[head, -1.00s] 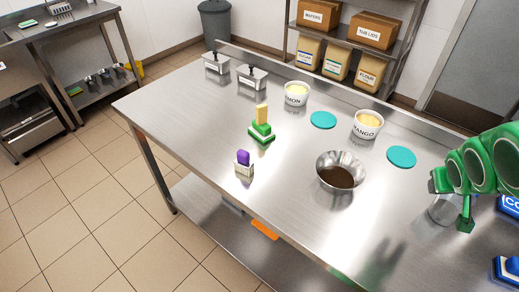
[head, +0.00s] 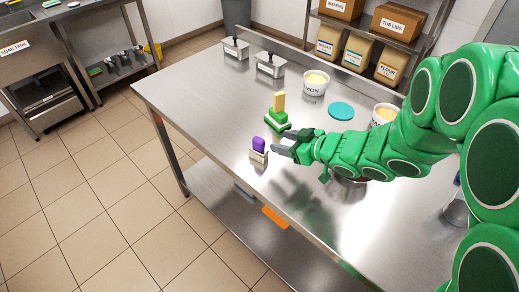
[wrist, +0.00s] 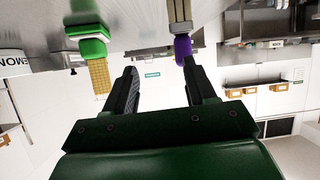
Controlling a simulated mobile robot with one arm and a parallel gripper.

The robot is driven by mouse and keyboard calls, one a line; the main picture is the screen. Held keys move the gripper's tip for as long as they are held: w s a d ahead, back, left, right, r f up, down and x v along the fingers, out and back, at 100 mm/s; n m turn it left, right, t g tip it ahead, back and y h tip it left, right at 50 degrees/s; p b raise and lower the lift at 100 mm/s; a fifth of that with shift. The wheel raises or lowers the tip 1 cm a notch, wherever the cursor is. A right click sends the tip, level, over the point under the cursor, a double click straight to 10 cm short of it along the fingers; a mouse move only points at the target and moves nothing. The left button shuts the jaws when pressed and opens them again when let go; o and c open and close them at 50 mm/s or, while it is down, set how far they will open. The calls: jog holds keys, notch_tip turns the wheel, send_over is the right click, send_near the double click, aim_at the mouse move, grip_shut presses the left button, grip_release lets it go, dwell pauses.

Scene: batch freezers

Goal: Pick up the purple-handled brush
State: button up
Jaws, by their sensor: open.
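The purple-handled brush (head: 258,146) stands upright on the steel table, its pale bristle block down and its purple grip up. In the wrist view the purple handle (wrist: 183,48) appears just beyond the tip of the right finger, not between the fingers. My gripper (head: 280,143) is open and empty, close to the right of the brush in the head view. Its two dark fingers (wrist: 159,68) are spread apart in the wrist view. I cannot tell whether the right finger touches the handle.
A lemon tub (head: 315,84), a teal lid (head: 341,111) and metal containers (head: 270,65) stand farther back. The table's front-left area is clear.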

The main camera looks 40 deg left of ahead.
aim_at(254, 143)
jog(key=s, duration=0.1)
jog(key=s+a+g, duration=0.1)
jog(key=s, duration=0.1)
jog(key=shift+s+a+f+n+g+y, duration=0.2)
jog(key=shift+a+n+g+y, duration=0.1)
jog(key=shift+a+n+g, duration=0.1)
jog(key=shift+w+f+x, duration=0.1)
jog(key=shift+w+x, duration=0.1)
jog(key=shift+x, duration=1.7)
jog(key=shift+w+f+x, duration=0.15)
jog(key=shift+x, duration=1.7)
jog(key=shift+c, duration=0.3)
jog(key=shift+d, duration=0.1)
jog(key=c, duration=1)
